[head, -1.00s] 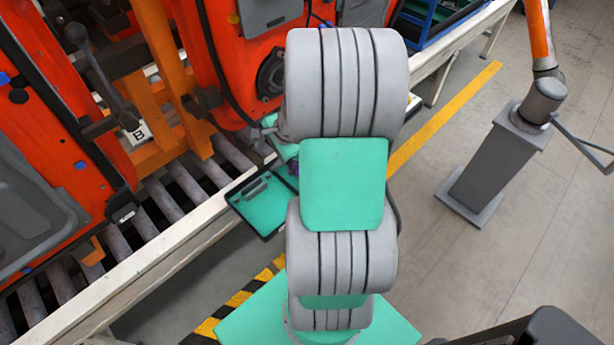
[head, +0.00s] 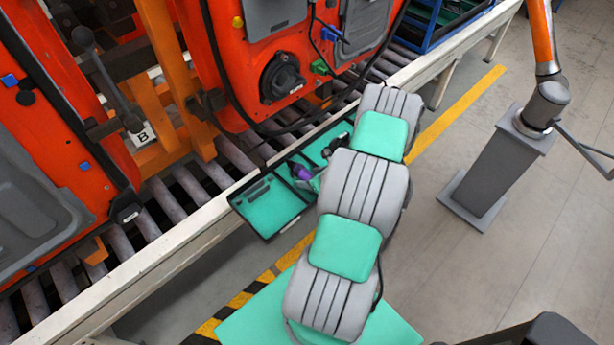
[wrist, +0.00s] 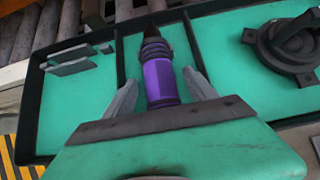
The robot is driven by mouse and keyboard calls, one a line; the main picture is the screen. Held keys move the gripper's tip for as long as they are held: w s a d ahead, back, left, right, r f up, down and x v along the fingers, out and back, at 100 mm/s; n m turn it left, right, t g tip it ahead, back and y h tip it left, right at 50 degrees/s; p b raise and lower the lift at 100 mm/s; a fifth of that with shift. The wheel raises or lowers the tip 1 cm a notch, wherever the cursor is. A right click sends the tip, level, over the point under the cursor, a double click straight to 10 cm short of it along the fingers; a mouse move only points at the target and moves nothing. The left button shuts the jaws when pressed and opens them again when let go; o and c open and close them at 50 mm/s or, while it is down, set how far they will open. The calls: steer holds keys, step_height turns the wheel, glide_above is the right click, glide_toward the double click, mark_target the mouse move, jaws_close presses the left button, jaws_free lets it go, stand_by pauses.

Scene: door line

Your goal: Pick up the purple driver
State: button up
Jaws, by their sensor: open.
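The purple driver (wrist: 160,75) lies in the middle compartment of a teal-floored tray with black walls, its dark tip pointing away from me in the wrist view. In the head view the purple driver (head: 299,171) shows just left of my arm. My gripper (wrist: 157,85) is open, with one grey finger on each side of the driver's purple handle. The fingers look apart from the handle. I cannot tell how far above the tray floor they are. The tray (head: 262,234) sits along the conveyor's near edge, and my arm hides part of it.
Small grey blocks (wrist: 75,58) lie in the tray's left compartment. A dark round part (wrist: 290,42) lies in the right one. Roller conveyor (head: 185,188) and orange-red doors (head: 262,60) stand beyond. A grey pedestal (head: 490,165) stands right, with open floor between.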

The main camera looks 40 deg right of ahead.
steer(key=shift+c, duration=0.5)
jaws_close()
steer(key=shift+r, duration=0.1)
stand_by(0.4)
